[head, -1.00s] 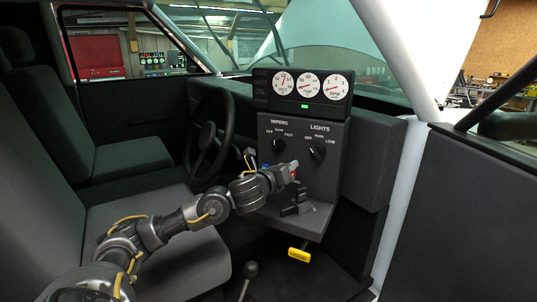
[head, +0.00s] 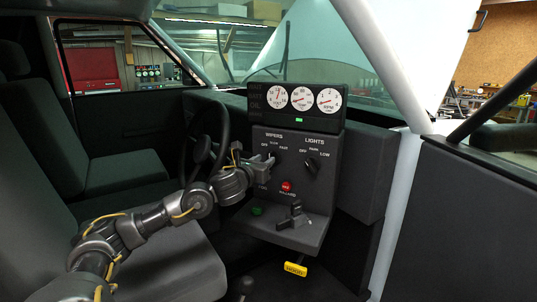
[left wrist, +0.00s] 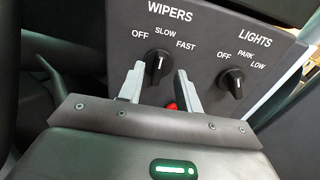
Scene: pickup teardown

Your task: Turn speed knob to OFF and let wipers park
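The black wiper speed knob (left wrist: 158,65) is on the grey dash panel (head: 262,180), under the labels OFF, SLOW and FAST. In the left wrist view its white mark points up, roughly at SLOW. My left gripper (head: 269,160) is at the panel, in front of this knob, and mostly hides it in the head view. In the left wrist view the gripper (left wrist: 160,82) is open, with one finger on each side of the knob's lower part; I cannot tell whether they touch it. Dark wiper arms (head: 286,48) stand raised across the windshield. My right gripper is not in view.
The lights knob (head: 310,166) is just right of the wiper knob. Below are a red button (head: 287,186), a green knob (head: 256,211), a black lever (head: 294,214) and a yellow handle (head: 295,269). The steering wheel (head: 207,145) is close on the left.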

